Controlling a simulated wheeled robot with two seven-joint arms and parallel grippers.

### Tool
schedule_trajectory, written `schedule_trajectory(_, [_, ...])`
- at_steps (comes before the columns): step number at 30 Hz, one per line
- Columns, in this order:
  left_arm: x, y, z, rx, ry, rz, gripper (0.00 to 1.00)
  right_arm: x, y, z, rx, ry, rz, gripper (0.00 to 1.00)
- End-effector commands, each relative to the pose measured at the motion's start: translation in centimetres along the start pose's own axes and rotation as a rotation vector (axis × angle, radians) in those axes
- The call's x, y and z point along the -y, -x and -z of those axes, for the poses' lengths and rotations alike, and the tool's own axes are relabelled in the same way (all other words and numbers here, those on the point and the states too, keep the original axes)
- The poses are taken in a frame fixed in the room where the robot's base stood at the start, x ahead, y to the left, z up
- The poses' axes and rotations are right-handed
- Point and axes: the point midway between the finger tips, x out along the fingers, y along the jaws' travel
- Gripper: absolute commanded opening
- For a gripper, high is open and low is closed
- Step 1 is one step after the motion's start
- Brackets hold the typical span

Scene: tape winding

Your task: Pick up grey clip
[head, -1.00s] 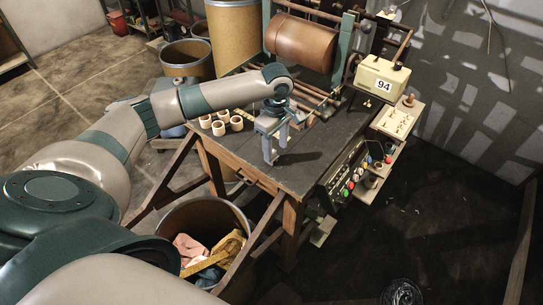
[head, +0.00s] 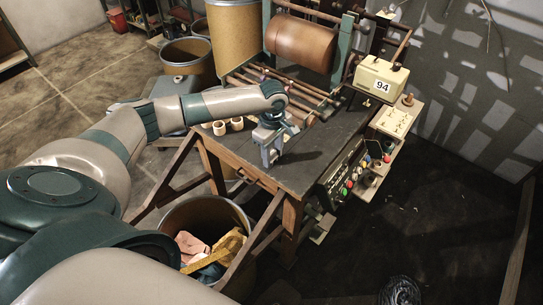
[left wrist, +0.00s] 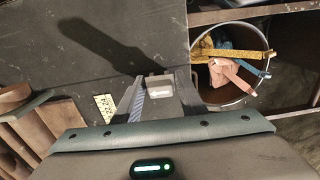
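My left gripper (head: 270,158) is low over the front part of the dark tabletop in the head view, fingers pointing down. In the left wrist view its two fingers (left wrist: 161,92) stand on either side of a small grey block, which looks like the grey clip (left wrist: 160,85). A pale arrow-like mark shows on it. The fingers are very close to its sides; I cannot tell whether they press on it. In the head view the clip is not clear behind the fingers. My right gripper is out of view.
The workbench (head: 318,163) carries a copper-brown drum (head: 303,43) at the back and pale rings (head: 220,128) left of the gripper. A box marked 94 (head: 381,80) stands at right. A bin with rags (head: 205,215) stands below the front edge.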

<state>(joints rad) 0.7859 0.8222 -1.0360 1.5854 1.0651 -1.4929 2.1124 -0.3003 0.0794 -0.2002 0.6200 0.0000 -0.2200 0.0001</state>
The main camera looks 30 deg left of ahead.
Motion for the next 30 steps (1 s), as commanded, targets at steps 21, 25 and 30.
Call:
schedule_trajectory(21, [-0.1, 2.1, -0.1, 0.001, -0.002, -0.003, 0.12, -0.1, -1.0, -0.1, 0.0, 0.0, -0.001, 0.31])
schedule_trajectory(25, [-0.1, 4.1, -0.2, 0.001, -0.002, -0.003, 0.12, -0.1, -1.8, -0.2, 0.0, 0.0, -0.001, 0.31])
schedule_trajectory(30, [-0.6, 5.9, -3.7, 0.004, -0.006, -0.003, 0.12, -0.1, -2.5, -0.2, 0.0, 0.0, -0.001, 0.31])
